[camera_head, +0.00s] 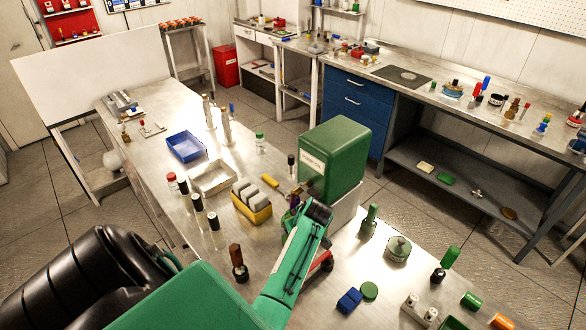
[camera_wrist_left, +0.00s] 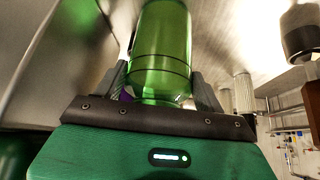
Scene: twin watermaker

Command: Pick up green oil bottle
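In the left wrist view a translucent green bottle (camera_wrist_left: 160,50) fills the space between the two fingers of my left gripper (camera_wrist_left: 160,78). The fingers lie close along both its sides; whether they press on it cannot be told. In the head view my left gripper (camera_head: 297,203) is low over the table, just in front of the large green box. There the bottle between the fingers is hidden or too small to make out. My right gripper is not in view.
The green box (camera_head: 335,158) stands right behind my gripper. Black-capped jars (camera_head: 197,208) stand further left.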

